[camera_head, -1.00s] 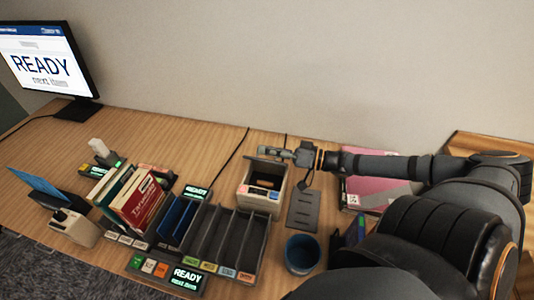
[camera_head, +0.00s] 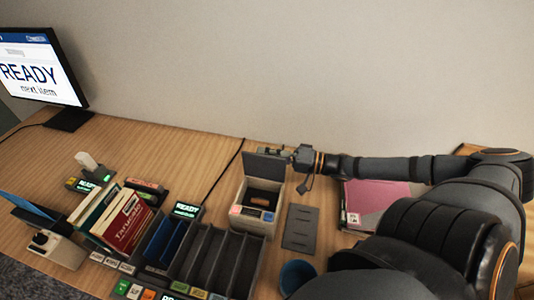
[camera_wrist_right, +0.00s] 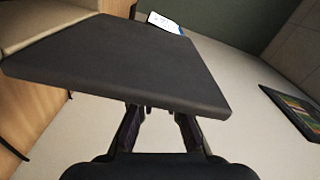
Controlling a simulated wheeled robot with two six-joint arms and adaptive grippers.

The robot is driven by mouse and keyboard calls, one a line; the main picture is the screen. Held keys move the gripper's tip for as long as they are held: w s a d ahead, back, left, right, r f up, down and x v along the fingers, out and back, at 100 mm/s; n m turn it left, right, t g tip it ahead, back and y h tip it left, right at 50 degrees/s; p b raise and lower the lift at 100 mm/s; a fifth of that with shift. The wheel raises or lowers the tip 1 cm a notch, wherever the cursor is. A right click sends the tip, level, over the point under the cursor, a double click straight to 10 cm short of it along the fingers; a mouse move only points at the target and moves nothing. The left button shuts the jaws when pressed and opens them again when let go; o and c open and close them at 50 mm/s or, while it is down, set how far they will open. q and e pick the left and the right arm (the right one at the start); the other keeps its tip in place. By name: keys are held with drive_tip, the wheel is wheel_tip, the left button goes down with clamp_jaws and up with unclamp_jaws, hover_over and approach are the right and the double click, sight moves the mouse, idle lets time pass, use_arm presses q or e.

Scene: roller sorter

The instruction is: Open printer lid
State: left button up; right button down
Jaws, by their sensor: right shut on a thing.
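The printer (camera_head: 258,221) is a small pale box on the desk, with its inside and a brown roll (camera_head: 261,202) showing. Its dark grey lid (camera_head: 263,167) stands raised at the back edge. My right gripper (camera_head: 277,153) is at the upper edge of the lid, reaching in from the right. In the right wrist view the lid (camera_wrist_right: 120,58) is a broad dark panel, and the fingers of my right gripper (camera_wrist_right: 158,112) meet its near edge. The gripper is shut on the lid; the fingertips are partly hidden behind it. My left gripper is not in view.
A dark flat pad (camera_head: 301,228) and a blue cup (camera_head: 297,277) are right of the printer. A pink package (camera_head: 375,200) lies under my right arm. A slotted sorter (camera_head: 215,262) and books (camera_head: 123,222) stand to the left. A monitor (camera_head: 35,70) is at the far left.

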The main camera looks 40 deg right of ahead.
drive_tip(key=shift+d+f, duration=0.25)
drive_tip(key=shift+f, duration=0.1)
drive_tip(key=c, duration=1.4)
unclamp_jaws()
drive_tip(key=shift+w, duration=0.2)
drive_tip(key=shift+c, duration=0.2)
drive_tip(key=shift+r, duration=0.1)
